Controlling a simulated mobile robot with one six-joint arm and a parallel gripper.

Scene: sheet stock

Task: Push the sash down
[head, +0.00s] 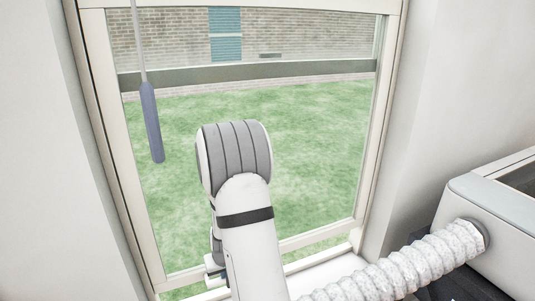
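A cream-framed window fills the middle of the head view. Its sash (318,236) has a pale bottom rail running from lower left to right. A strip of green shows below this rail, so the sash stands a little raised above the sill (328,272). My arm comes up from the bottom edge and bends down in front of the glass. My gripper (214,272) is low at the left of the arm, by the bottom rail. The arm hides most of it, so its fingers and any contact with the rail cannot be made out.
A rod with a blue-grey handle (152,122) hangs before the glass at left. A white corrugated hose (420,262) runs from a grey appliance (500,205) at lower right, close beside my arm. White walls flank the window. A grey bar (250,72) crosses the upper pane.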

